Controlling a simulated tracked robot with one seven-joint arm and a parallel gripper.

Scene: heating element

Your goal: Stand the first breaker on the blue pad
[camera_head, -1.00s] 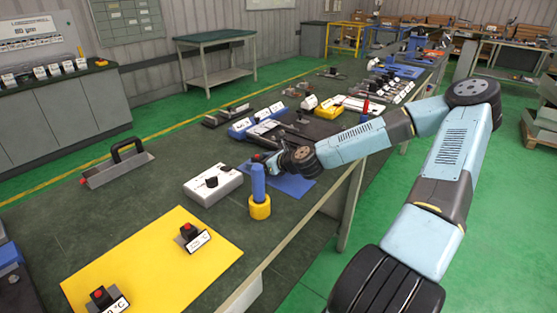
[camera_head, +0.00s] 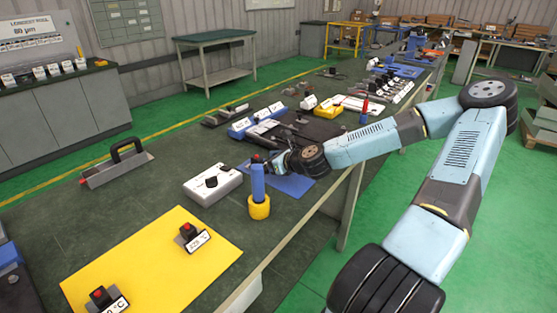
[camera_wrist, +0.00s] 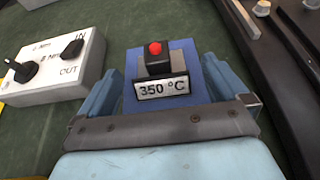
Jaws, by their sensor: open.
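A dark breaker with a red button and a "350 °C" label (camera_wrist: 160,65) stands upright on the blue pad (camera_wrist: 213,72) in the wrist view. My gripper (camera_wrist: 168,92) is open, one finger on each side of the breaker, with visible gaps between. In the head view my gripper (camera_head: 274,162) is over the far left part of the blue pad (camera_head: 296,187) and mostly hides this breaker. Two more breakers with red buttons, one (camera_head: 190,237) and another in the near corner (camera_head: 104,299), stand on the yellow pad (camera_head: 150,260).
A white switch box (camera_head: 213,184) and a blue post in a yellow base (camera_head: 259,195) stand left of the blue pad. A dark tray (camera_head: 310,128) lies beyond it. A handled tool (camera_head: 117,165) lies at the far left. The bench between is clear.

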